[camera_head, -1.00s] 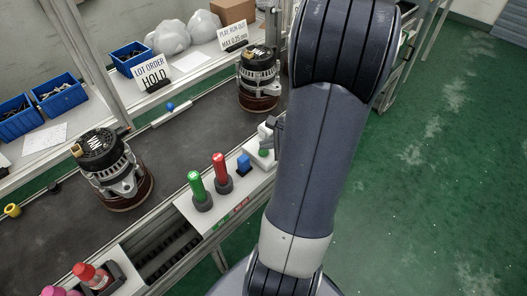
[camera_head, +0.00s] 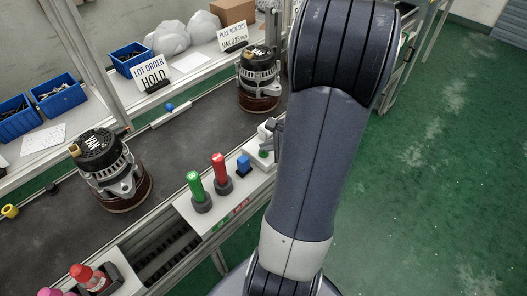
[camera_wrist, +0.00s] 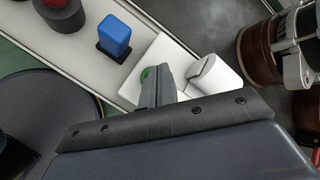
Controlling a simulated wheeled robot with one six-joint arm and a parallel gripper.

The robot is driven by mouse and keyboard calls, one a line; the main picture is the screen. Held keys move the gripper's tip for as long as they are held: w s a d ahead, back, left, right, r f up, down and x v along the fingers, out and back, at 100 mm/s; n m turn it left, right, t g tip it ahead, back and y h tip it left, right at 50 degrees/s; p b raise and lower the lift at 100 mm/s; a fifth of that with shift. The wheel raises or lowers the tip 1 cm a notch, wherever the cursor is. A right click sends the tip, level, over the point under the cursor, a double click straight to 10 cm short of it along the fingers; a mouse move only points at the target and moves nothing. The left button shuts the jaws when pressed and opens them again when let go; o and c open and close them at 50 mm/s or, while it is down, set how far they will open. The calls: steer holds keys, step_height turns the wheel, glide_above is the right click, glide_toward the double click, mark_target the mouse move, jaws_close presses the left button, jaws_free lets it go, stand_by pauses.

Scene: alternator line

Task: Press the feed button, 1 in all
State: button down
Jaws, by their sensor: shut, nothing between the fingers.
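A green button (camera_head: 263,153) sits on a white box at the far end of the control strip, close to my arm. In the wrist view the green button (camera_wrist: 148,76) shows only in part, with my fingers over the rest. My gripper (camera_wrist: 159,72) is shut and empty, its tips right at the button. I cannot tell whether they touch it. In the head view the gripper (camera_head: 277,130) shows only as a small dark piece beside my arm. No label on the button is readable.
A white rounded post (camera_wrist: 215,76) stands close beside my fingers. A blue block (camera_head: 243,164), a red-topped handle (camera_head: 220,170) and a green-topped handle (camera_head: 197,187) line the strip. Alternators (camera_head: 105,165) (camera_head: 258,78) stand on the dark conveyor (camera_head: 185,135). Green floor lies open at right.

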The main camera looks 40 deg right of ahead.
mark_target(267, 153)
steer(key=shift+f, duration=0.3)
steer(key=shift+r, duration=0.1)
stand_by(0.4)
steer(key=shift+r+p, duration=0.5)
steer(key=shift+r, duration=0.4)
steer(key=shift+r, duration=0.1)
step_height(267, 153, up, 5)
steer(key=p, duration=0.4)
stand_by(0.6)
